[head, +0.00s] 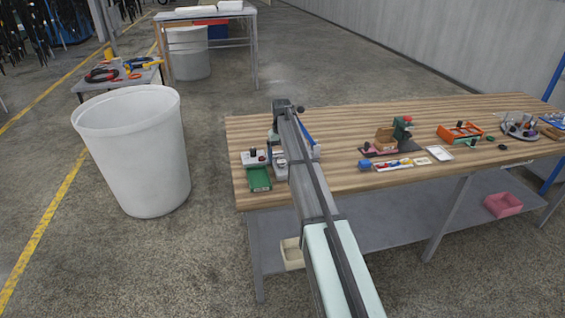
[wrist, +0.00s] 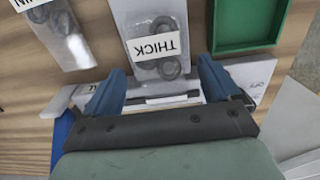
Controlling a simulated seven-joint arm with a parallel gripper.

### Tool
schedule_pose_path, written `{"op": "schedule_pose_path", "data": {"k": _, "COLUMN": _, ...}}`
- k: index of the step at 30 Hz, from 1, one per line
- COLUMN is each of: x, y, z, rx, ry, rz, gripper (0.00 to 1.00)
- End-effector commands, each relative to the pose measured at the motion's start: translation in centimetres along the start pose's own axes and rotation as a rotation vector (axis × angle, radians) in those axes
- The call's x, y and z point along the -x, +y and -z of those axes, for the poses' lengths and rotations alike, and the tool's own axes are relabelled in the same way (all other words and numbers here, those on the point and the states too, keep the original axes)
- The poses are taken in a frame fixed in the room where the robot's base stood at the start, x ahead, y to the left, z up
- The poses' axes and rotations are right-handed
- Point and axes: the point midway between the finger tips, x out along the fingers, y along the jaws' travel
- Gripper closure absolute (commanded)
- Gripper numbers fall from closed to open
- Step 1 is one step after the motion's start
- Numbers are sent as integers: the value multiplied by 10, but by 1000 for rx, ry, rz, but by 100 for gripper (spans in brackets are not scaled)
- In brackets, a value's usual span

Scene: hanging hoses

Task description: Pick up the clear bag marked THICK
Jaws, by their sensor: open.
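The bag's lower rings show between the fingertips, and nothing is visibly held. I cannot tell how high the fingers are above the bag. In the head view my arm reaches over the left end of the table and hides most of the area around the gripper.
Another clear bag of rings (wrist: 62,37) lies to the left, its label partly cut off. A green tray (wrist: 212,40) is close on the right, and it also shows in the head view (head: 259,179). Several other items stand along the wooden table (head: 350,122). A white bin (head: 135,150) stands left.

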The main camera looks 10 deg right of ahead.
Motion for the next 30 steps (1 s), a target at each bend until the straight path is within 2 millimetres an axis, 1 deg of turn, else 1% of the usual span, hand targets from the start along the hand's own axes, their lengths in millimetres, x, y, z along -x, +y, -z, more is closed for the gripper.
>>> {"op": "schedule_pose_path", "data": {"k": 5, "x": 0, "y": 0, "z": 0, "rx": 0, "ry": 1, "rz": 0, "gripper": 11}}
{"op": "schedule_pose_path", "data": {"k": 6, "x": 0, "y": 0, "z": 0, "rx": 0, "ry": 1, "rz": 0, "gripper": 13}}
{"op": "schedule_pose_path", "data": {"k": 24, "x": 0, "y": 0, "z": 0, "rx": 0, "ry": 1, "rz": 0, "gripper": 70}}
{"op": "schedule_pose_path", "data": {"k": 25, "x": 0, "y": 0, "z": 0, "rx": 0, "ry": 1, "rz": 0, "gripper": 71}}
{"op": "schedule_pose_path", "data": {"k": 26, "x": 0, "y": 0, "z": 0, "rx": 0, "ry": 1, "rz": 0, "gripper": 75}}
{"op": "schedule_pose_path", "data": {"k": 30, "x": 0, "y": 0, "z": 0, "rx": 0, "ry": 1, "rz": 0, "gripper": 76}}
